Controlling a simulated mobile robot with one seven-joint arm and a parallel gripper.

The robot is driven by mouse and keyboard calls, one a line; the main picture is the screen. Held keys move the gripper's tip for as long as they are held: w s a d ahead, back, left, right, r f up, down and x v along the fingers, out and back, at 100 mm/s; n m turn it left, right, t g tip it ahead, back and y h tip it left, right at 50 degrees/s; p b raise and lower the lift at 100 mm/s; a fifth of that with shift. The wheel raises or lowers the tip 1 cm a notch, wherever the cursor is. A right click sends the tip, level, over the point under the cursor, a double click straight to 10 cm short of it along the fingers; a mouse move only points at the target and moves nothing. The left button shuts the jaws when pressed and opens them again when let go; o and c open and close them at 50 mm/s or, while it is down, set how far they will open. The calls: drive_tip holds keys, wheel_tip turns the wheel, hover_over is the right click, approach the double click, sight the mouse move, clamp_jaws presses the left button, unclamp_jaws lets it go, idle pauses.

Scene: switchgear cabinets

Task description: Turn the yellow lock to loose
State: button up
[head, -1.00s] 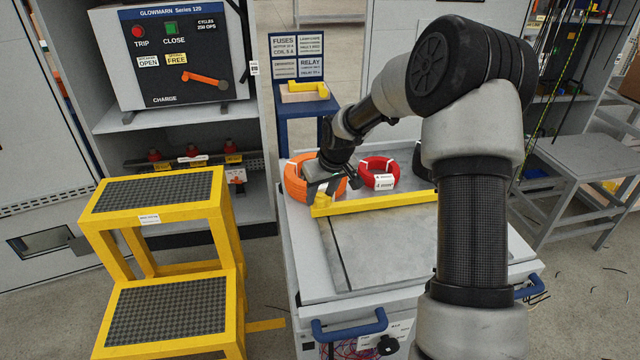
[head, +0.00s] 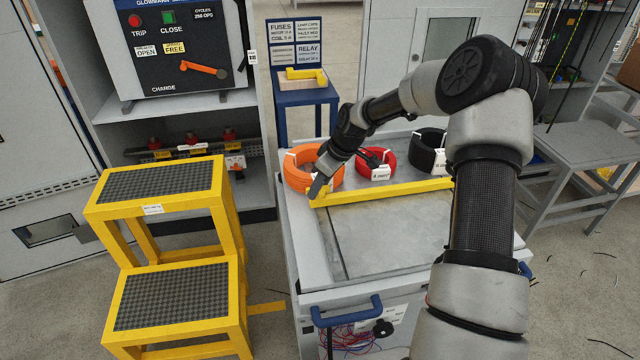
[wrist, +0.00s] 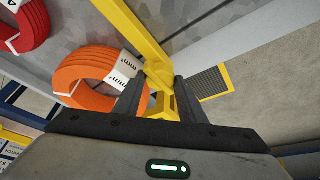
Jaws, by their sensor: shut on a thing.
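A long yellow bar (head: 385,192) with a short angled end piece (wrist: 164,104) lies along the far part of the grey cart top. My gripper (head: 318,188) reaches down at the bar's left end. In the wrist view my gripper (wrist: 160,98) has its two dark fingers on either side of the yellow end piece, shut on it. The fingers hide part of that end. No yellow part is readable as a lock with a loose mark, so I cannot tell whether this bar is the lock.
Orange (head: 302,166), red (head: 375,164) and black (head: 427,152) cable coils sit behind the bar. A yellow step stool (head: 165,250) stands left of the cart (head: 385,245). A blue stand (head: 305,95) behind bears another yellow piece (head: 306,74). The cart's front top is clear.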

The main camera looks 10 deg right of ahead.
drive_tip(key=o, duration=1)
drive_tip(key=shift+o, duration=0.2)
drive_tip(key=p+v, duration=0.1)
drive_tip(key=v, duration=1.6)
drive_tip(key=shift+r, duration=0.2)
